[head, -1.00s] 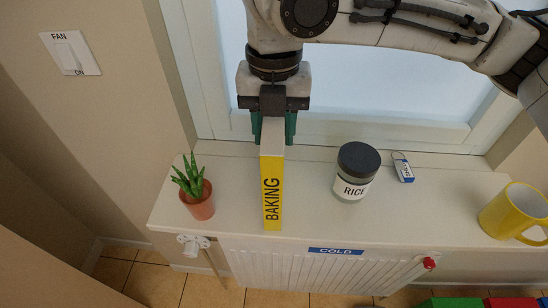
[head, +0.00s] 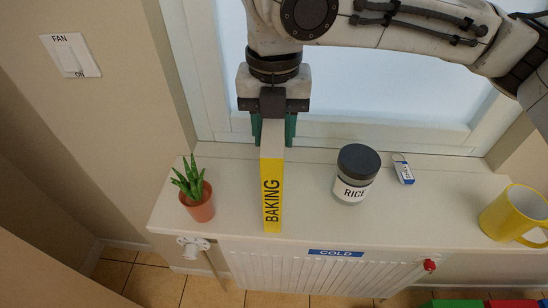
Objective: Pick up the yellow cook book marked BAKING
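The yellow book marked BAKING (head: 272,195) stands upright on the white sill in the head view, its lettered spine facing me. Its pale top runs back between the fingers of my gripper (head: 274,130). The green fingers point down, one on each side of the book's far part. They look close to its sides, but I cannot tell whether they press on it. The lower finger ends are partly hidden by the book. The book appears to rest on the sill.
A potted succulent (head: 196,190) stands left of the book. A RICE jar (head: 354,175), a small tagged key (head: 403,170) and a yellow mug (head: 513,214) are to the right. The window is behind; a radiator (head: 300,275) is below the sill (head: 310,215).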

